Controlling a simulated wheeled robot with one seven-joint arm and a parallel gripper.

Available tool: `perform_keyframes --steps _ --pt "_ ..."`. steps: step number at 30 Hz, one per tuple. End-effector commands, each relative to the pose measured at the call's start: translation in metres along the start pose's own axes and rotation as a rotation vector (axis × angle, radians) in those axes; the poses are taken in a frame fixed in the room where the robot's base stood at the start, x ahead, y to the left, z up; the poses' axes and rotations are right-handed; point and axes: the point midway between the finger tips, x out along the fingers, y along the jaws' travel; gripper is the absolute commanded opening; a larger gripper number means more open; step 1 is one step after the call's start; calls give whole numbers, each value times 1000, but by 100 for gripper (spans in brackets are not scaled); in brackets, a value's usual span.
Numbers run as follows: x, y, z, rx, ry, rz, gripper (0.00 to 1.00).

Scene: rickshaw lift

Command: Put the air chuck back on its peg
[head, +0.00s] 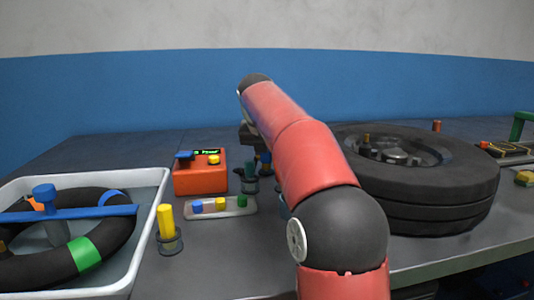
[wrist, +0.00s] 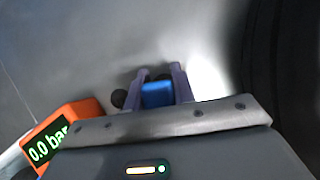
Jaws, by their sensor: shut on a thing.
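The blue air chuck (wrist: 158,95) is between the two fingers of my gripper (wrist: 160,82) in the wrist view, and the gripper is shut on it. In the head view my gripper (head: 262,160) is mostly hidden behind my red arm, just right of the orange inflator box (head: 200,175), with a bit of blue showing. The box also shows at lower left in the wrist view (wrist: 82,110), its display reading 0.0 bar. I cannot make out for certain which part is the chuck's peg.
A big black tyre (head: 430,180) lies right of my arm. A small tray (head: 228,210) with coloured caps, a yellow peg (head: 166,222) in a dark ring and a white basin (head: 150,225) holding an inner tube are at the left. Grey table is bare between basin and box.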

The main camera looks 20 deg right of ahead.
Motion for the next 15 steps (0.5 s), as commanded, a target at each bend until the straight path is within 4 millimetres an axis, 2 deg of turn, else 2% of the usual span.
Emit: perform_keyframes --steps 15 --pt "6 0 -4 0 0 0 3"
